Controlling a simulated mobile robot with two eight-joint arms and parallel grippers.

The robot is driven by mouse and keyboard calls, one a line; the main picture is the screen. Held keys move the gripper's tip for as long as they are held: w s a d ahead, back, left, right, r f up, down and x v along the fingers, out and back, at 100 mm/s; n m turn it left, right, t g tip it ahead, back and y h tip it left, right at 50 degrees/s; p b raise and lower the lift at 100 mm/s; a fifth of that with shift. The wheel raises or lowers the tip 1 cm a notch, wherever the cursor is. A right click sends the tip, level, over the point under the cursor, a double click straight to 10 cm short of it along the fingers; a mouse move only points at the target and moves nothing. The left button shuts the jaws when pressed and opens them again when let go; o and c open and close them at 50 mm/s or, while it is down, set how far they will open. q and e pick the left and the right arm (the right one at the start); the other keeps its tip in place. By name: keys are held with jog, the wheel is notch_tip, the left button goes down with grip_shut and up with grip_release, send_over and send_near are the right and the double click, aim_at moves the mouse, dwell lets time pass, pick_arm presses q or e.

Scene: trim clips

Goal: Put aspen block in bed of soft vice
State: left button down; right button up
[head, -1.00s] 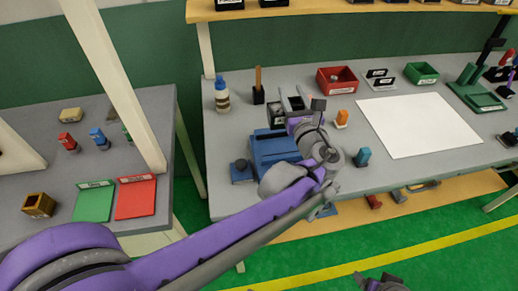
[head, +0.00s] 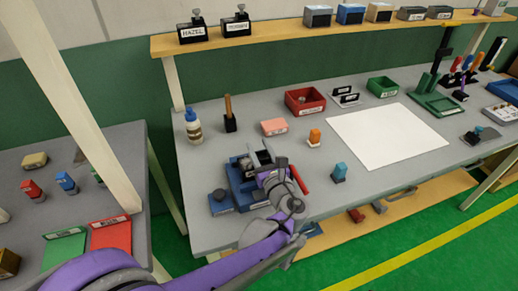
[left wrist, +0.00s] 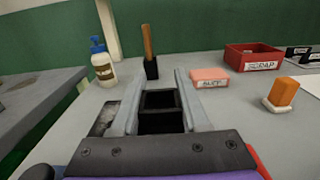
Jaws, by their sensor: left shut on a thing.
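The blue soft vice (head: 220,205) stands near the front left of the grey bench, partly hidden by my left arm. My left gripper (head: 262,157) is over the vice's back part and shut on a black box-shaped block. In the left wrist view the black block (left wrist: 160,122) sits between the two grey fingers, with dark recesses in its top. No label shows on it, so I cannot tell its name. I cannot tell whether its underside touches the vice bed. My right gripper is not in view.
Behind the vice stand a glue bottle (head: 193,127), a brush in a black holder (head: 230,123) and a pink block (head: 274,127). To the right are an orange piece (head: 314,137) and a blue piece (head: 339,172). A white sheet (head: 390,137) lies clear.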

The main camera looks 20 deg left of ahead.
pick_arm(q)
jog(key=shift+s+f+b, duration=0.25)
jog(key=shift+f+b, duration=0.25)
jog(key=shift+f, duration=0.1)
jog(key=shift+c, duration=2)
grip_release()
jog(key=shift+d, duration=0.1)
jog(key=shift+r+p, duration=0.35)
jog(key=shift+d+r, duration=0.15)
jog(key=shift+r, duration=0.05)
jog(key=v, duration=1.1)
jog(key=shift+s+r, duration=0.1)
jog(key=shift+s, duration=0.1)
